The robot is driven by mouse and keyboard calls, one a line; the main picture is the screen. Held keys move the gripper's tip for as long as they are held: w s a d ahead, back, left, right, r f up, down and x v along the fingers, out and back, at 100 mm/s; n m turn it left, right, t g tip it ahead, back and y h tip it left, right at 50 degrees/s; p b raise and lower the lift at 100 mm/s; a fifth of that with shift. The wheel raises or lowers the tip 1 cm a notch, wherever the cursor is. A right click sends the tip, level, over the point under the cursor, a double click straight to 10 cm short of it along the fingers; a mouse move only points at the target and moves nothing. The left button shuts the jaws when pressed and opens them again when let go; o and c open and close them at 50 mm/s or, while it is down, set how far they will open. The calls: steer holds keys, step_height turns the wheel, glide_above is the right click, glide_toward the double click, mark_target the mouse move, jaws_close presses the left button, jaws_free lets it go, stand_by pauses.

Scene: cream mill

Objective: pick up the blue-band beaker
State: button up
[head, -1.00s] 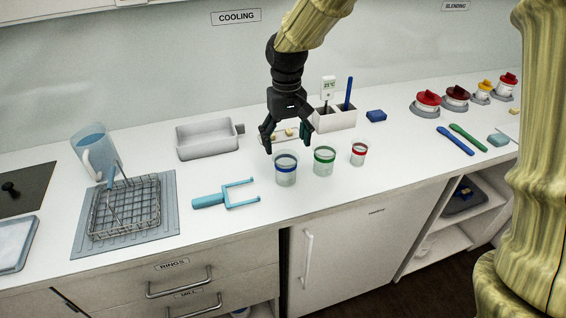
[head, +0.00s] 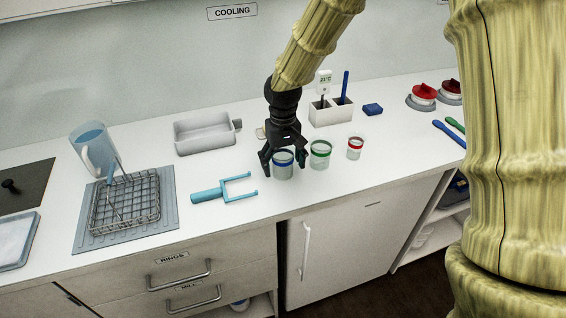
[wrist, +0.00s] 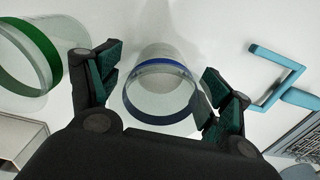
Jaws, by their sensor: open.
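The blue-band beaker (head: 283,170) is a clear cup with a blue ring, upright on the white counter. My gripper (head: 285,170) is open and pointed down over it, with one finger on each side of the beaker in the head view. In the wrist view the beaker (wrist: 160,92) lies between the two open fingers (wrist: 158,98), with a visible gap to the left finger. The right finger is very close to its side; I cannot tell whether it touches. The fingers hide part of the beaker in the head view.
The green-band beaker (head: 320,155) stands close on the right, and the red-band beaker (head: 355,148) beyond it. A light-blue forked tool (head: 225,188) lies to the left. A wire rack (head: 125,200) and a grey tray (head: 205,133) are farther left. The front edge is near.

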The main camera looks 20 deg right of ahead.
steer(key=c, duration=1)
